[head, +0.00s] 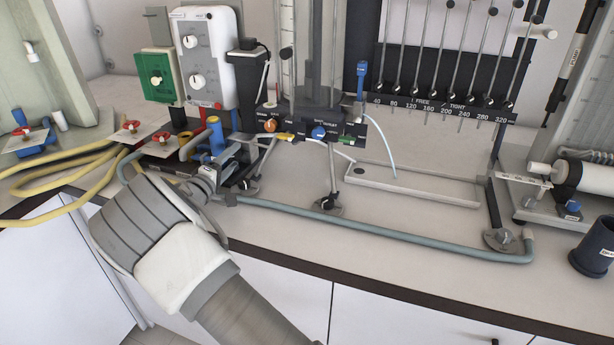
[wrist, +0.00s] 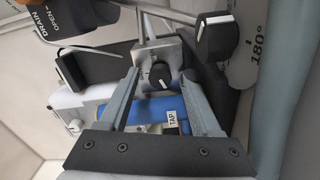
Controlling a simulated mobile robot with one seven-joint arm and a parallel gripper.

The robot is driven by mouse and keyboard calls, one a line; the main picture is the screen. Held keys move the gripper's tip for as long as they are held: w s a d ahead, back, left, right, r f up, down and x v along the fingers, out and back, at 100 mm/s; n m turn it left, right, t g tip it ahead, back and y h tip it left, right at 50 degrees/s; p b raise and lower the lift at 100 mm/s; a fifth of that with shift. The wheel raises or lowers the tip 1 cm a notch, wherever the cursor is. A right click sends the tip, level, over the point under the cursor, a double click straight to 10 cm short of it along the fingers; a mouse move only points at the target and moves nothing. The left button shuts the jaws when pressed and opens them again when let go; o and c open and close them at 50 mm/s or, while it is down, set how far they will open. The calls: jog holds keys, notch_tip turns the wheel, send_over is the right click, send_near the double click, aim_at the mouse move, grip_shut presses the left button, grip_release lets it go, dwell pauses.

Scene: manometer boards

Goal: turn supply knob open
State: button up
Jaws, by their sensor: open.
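In the wrist view, a round black knob with a white pointer mark (wrist: 158,74) sits on a small grey square plate. No label reading "supply" is legible. My gripper (wrist: 161,77) is open, its two grey fingers on either side of this knob in the picture, with no clear contact. A blue part with a white TAP label (wrist: 172,117) lies behind the fingers. In the head view, my gripper (head: 222,172) is by the valves at the left of the bench, and my arm hides part of that area. I cannot pick out the knob there.
A dark DRAIN OPEN dial (wrist: 50,22) is at upper left. A grey-blue hose (head: 380,236) runs along the bench front. Yellow hoses (head: 60,180) lie left. Bare bench (head: 290,195) lies right of my gripper.

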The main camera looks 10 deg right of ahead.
jog(key=v, duration=1.7)
jog(key=s+d+r+m+g+p, duration=0.2)
jog(key=s+d+r+m+g, duration=0.1)
jog(key=d, duration=0.8)
jog(key=s+d+r+m+g+y+p, duration=0.1)
jog(key=s+d+r+m+g+p, duration=0.2)
jog(key=d, duration=0.9)
jog(key=s+r+g, duration=0.3)
jog(key=s+g, duration=0.1)
jog(key=s, duration=0.1)
jog(key=shift+d+r+g, duration=0.15)
jog(key=shift+d+g, duration=0.15)
